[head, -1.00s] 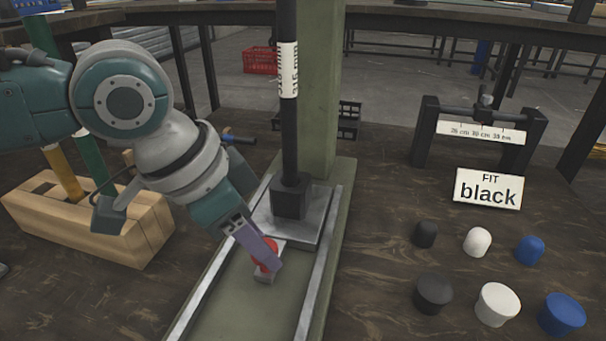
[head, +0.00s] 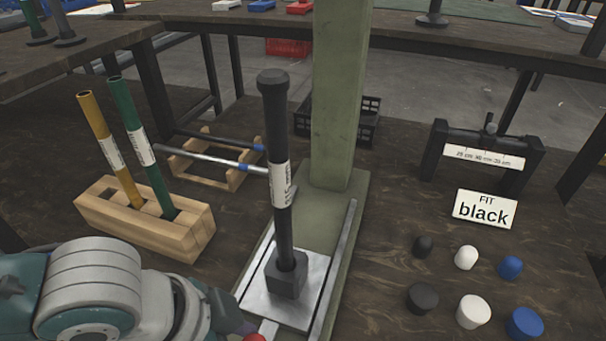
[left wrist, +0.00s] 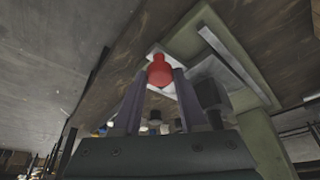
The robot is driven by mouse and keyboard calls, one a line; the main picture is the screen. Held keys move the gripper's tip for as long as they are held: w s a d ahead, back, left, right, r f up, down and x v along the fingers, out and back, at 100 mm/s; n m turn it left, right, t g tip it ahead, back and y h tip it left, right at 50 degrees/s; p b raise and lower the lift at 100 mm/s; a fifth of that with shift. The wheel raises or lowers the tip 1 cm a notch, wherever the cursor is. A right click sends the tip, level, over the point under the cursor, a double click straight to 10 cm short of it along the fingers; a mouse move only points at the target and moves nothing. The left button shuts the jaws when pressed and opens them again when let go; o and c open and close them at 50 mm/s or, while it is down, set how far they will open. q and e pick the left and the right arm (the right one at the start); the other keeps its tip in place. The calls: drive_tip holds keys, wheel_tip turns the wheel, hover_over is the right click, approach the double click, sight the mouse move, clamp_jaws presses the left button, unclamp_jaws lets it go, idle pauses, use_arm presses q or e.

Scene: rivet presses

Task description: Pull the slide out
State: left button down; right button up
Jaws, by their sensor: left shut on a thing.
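The slide is a bright metal plate (head: 311,287) running between two rails on the green press base (head: 318,223). It stands out in front of the green column (head: 341,100), with bare base between them. A black rod (head: 280,180) with a white label stands upright in the slide's dark square socket (head: 286,276). The slide's red knob (head: 255,338) is at the bottom edge of the head view. It also shows between the fingers in the left wrist view (left wrist: 159,70). My left gripper (left wrist: 158,88) is shut on this knob. My right gripper is not in view.
A wooden block (head: 150,225) holding yellow and green rods stands left, with a wooden rack (head: 215,165) behind it. Right are a gauge stand (head: 480,155), a sign reading "FIT black" (head: 485,209), and several black, white and blue caps. A dark crate (head: 375,122) stands behind the column.

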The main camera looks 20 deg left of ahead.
use_arm(q)
drive_tip(key=shift+s+p, duration=0.7)
drive_tip(key=shift+s, duration=0.6)
drive_tip(key=c, duration=0.9)
unclamp_jaws()
drive_tip(key=o, duration=0.5)
drive_tip(key=shift+s, duration=0.2)
drive_tip(key=shift+c, duration=0.2)
drive_tip(key=shift+w, duration=0.1)
drive_tip(key=shift+r, duration=0.1)
